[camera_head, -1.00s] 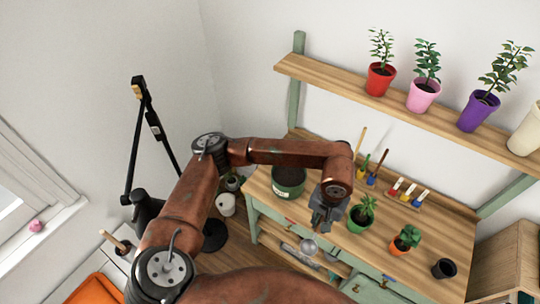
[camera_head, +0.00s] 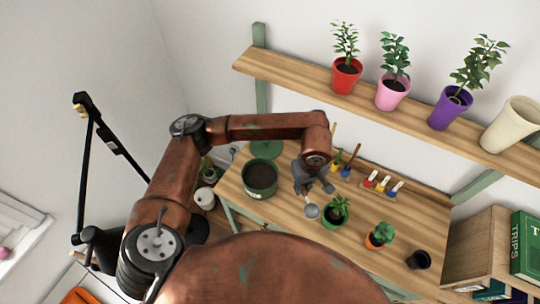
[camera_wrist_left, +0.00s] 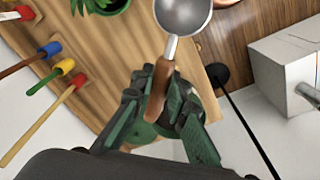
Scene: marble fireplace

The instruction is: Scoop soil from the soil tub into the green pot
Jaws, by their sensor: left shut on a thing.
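My left gripper (camera_head: 305,190) is shut on the wooden handle of a metal scoop (camera_head: 311,211). The wrist view shows the fingers around the handle and the scoop (camera_wrist_left: 183,14) with its round grey bowl; no soil shows in the visible part of the bowl, and its far edge is cut off. The dark green soil tub (camera_head: 260,192), full of dark soil, stands on the bench to the left of the gripper. The green pot (camera_head: 335,223) with a leafy plant stands just right of the scoop bowl. My right gripper is out of view.
A shelf (camera_head: 400,110) with several potted plants hangs above. The bench's front edge is clear.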

